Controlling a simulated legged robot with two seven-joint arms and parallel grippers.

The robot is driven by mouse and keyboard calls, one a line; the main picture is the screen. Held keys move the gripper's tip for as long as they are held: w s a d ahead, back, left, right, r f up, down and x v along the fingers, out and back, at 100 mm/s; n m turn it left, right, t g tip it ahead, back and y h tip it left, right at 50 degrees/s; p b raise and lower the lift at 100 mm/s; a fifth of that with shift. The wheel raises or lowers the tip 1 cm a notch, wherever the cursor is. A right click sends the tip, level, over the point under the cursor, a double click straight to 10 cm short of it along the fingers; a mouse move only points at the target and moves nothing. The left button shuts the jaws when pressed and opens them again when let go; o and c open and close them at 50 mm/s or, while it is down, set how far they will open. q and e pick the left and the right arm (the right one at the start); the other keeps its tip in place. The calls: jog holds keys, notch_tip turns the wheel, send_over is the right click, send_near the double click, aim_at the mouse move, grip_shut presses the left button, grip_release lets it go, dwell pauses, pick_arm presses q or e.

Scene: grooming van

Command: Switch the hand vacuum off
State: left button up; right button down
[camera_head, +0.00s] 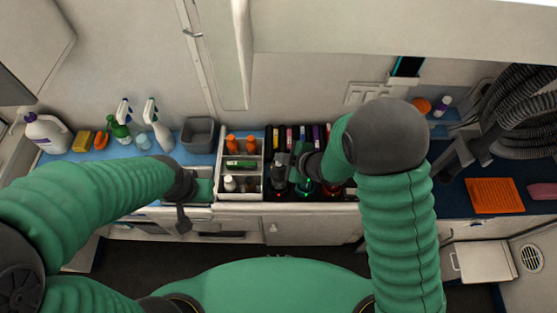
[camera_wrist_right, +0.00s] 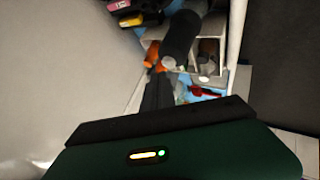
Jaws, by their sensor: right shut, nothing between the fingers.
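I cannot single out the hand vacuum with certainty. Dark rounded devices stand at the front of the black rack (camera_head: 270,142); one has a green glint (camera_head: 305,188) and another a red one (camera_head: 333,190). My right gripper (camera_head: 298,158) is over this rack and partly covers it. In the right wrist view its narrow fingers (camera_wrist_right: 156,88) are together and empty, with a black cylinder (camera_wrist_right: 183,38) with a grey end just beyond them. Any switch is too small to make out. My left gripper (camera_head: 182,208) is by the counter's front edge, its jaws unclear.
A white divided caddy (camera_head: 240,196) with orange-topped bottles is left of the rack. Spray bottles, a white jug (camera_head: 47,133) and a grey bin (camera_head: 198,135) stand further left. At right are an orange mat (camera_head: 494,195) and thick black hoses (camera_head: 520,105).

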aim_at(281, 166)
notch_tip(281, 166, up, 6)
jog(key=p, duration=0.5)
jog(key=d+f+m+h+b, duration=0.1)
jog(key=d+b, duration=0.1)
jog(key=d+f+m+h+b, duration=0.1)
jog(key=d+m+b, duration=0.1)
jog(key=d, duration=0.1)
jog(key=d+f+m+h+b, duration=0.1)
jog(key=d+b, duration=0.1)
jog(key=shift+d+m, duration=0.35)
jog(key=shift+m, duration=0.05)
jog(key=s+d+f+m+g+h+b, duration=0.3)
jog(key=s+d+f+m+b, duration=0.2)
jog(key=s+d+m+b, duration=0.4)
jog(key=s+d+m, duration=0.2)
jog(key=s, duration=0.3)
jog(key=shift+f+m+g, duration=0.15)
jog(key=shift+m+g, duration=0.15)
jog(key=shift+s+d, duration=0.1)
